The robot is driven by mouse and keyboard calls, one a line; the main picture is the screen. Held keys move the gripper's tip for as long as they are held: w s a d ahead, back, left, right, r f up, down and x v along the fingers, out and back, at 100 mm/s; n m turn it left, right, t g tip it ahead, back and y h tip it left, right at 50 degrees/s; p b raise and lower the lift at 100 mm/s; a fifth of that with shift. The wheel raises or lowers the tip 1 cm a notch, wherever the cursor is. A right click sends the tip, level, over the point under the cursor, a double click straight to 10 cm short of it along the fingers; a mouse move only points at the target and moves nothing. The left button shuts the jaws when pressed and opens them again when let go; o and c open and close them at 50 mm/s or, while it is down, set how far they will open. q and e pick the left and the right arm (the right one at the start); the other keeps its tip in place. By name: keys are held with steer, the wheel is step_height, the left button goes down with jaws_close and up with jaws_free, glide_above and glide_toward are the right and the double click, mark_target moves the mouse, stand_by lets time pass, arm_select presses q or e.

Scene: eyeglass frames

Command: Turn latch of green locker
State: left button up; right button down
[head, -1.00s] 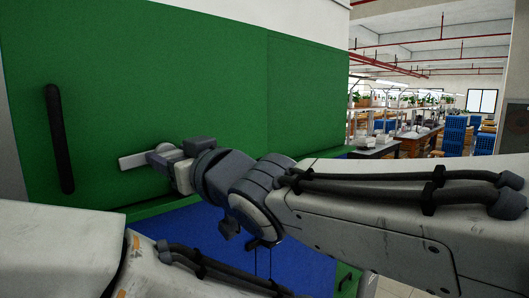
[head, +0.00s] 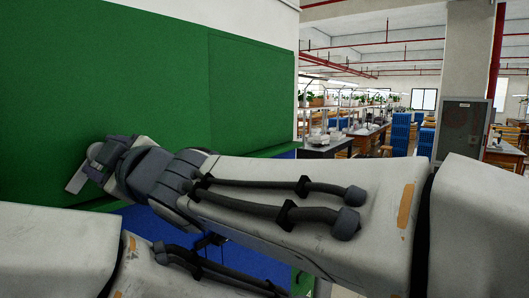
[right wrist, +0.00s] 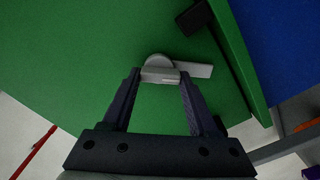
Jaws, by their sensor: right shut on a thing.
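The green locker (head: 110,70) fills the left of the head view, and its door face fills much of the right wrist view (right wrist: 80,60). The light grey latch lever (head: 75,182) slants down to the left in the head view. In the right wrist view the latch (right wrist: 195,69) has a rounded hub and an arm reaching right. My right gripper (head: 94,158) is at the latch, its fingertips (right wrist: 160,76) on either side of the hub, shut on it. The far fingertip contact is partly hidden in the head view. My left gripper is out of view; only its arm shows low left.
A black bar handle (right wrist: 198,22) is on the door near its edge in the right wrist view. A blue surface (head: 235,255) lies below the locker. Workbenches (head: 330,148) and a grey cabinet (head: 463,130) stand well back at the right.

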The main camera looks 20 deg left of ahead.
steer(key=shift+f+n+b, duration=0.15)
steer(key=shift+n+b, duration=0.35)
steer(key=shift+n, duration=1.6)
steer(key=shift+f+n+b, duration=0.1)
steer(key=shift+n+b, duration=0.4)
steer(key=shift+n, duration=1.6)
steer(key=shift+c, duration=0.8)
jaws_free()
steer(key=shift+d, duration=0.1)
